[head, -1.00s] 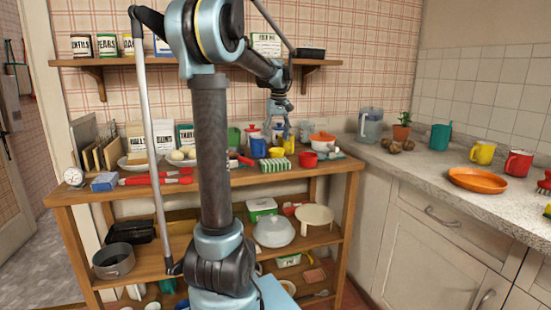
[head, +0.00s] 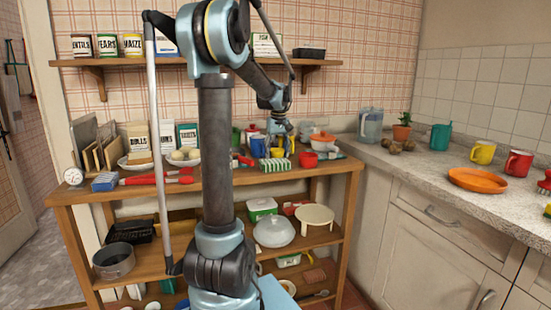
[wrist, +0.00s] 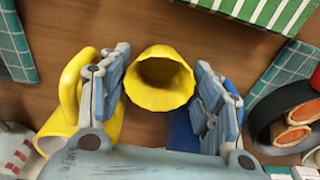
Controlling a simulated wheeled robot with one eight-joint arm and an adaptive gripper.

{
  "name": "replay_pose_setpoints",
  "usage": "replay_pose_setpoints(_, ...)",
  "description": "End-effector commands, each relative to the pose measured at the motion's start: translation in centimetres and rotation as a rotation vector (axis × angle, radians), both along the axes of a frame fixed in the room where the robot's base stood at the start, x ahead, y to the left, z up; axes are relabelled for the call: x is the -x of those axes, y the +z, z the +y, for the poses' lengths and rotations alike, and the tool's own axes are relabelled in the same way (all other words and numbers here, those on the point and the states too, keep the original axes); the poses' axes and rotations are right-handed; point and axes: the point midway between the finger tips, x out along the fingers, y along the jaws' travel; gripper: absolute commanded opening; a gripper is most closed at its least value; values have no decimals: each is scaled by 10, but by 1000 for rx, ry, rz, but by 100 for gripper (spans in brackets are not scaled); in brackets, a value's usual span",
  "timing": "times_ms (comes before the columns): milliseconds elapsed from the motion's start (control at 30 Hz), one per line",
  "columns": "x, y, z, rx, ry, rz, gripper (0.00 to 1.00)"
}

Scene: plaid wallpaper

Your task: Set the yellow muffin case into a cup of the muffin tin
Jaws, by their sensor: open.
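The yellow muffin case (wrist: 160,95) stands on the wooden shelf top, its open mouth showing in the wrist view. It is small in the head view (head: 277,153), between and in front of mugs. My gripper (wrist: 161,64) is open, with one finger on each side of the case and gaps between. In the head view my gripper (head: 281,129) hangs over the shelf. I cannot surely pick out the muffin tin; a dark tin (head: 141,232) on the middle shelf, left, is too unclear to name.
A yellow mug (wrist: 85,100) and a blue mug (wrist: 182,133) stand close to the fingers. A green-striped item (wrist: 262,10) lies near the case. A dark round dish (wrist: 268,110) is at right. The counter (head: 440,172) holds an orange plate (head: 478,180) and mugs.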

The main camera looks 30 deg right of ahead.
Motion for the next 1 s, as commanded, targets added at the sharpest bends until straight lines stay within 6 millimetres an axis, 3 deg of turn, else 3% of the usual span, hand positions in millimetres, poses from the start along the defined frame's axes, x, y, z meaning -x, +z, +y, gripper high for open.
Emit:
replay_pose_setpoints(33,0,0,-1,0,-1,0,56)
replay_pose_setpoints(133,1,0,-1,0,-2,0,36)
replay_pose_setpoints(567,1,3,-1,0,-1,0,33)
replay_pose_setpoints(733,1,22,-1,0,-1,0,33)
replay_pose_setpoints(1000,0,70,-1,0,-1,0,33)
